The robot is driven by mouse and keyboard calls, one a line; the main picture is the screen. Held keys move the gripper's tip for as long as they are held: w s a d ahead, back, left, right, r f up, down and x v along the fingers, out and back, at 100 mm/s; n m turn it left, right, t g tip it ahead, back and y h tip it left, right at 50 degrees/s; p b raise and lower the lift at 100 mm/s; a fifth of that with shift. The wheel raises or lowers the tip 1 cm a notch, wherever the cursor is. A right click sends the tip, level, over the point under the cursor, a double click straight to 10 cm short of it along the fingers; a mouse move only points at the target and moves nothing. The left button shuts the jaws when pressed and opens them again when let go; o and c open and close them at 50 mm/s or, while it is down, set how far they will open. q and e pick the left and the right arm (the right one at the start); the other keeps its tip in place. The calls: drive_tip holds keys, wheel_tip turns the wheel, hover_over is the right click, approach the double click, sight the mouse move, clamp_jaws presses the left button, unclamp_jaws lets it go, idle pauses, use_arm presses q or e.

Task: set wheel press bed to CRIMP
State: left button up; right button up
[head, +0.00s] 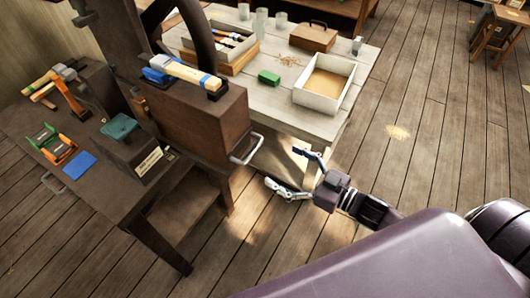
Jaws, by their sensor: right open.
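The wheel press is a dark frame with an upright column (117,45) at the upper left. Part of a large dark wheel (205,45) shows behind the column, cut off by the top edge. A pale label (149,163) is fixed to the front of a dark block under the column; its words are too small to read. A teal piece (119,127) sits on that block. My left gripper is not in view.
A dark bench (120,205) bears hammers (60,88), an orange and green tool (52,143) and a blue pad (79,165). A pale table (270,105) behind holds a white tray (325,62), a green block (269,77) and a brown case (313,37).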

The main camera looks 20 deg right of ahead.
sight(253, 149)
drive_tip(key=shift+w+a+r+n+y+p, duration=0.1)
drive_tip(key=shift+w+a+r+n+y, duration=0.2)
drive_tip(key=shift+w+a+r, duration=0.65)
drive_tip(key=shift+w+a+r+n+y+p, duration=0.1)
drive_tip(key=shift+w+a+r+y, duration=0.25)
drive_tip(key=shift+w+a, duration=0.75)
drive_tip(key=shift+w+a+r+n+y+p, duration=0.15)
drive_tip(key=shift+w+a+r+y, duration=0.35)
drive_tip(key=shift+a, duration=0.95)
drive_tip(key=shift+r, duration=0.15)
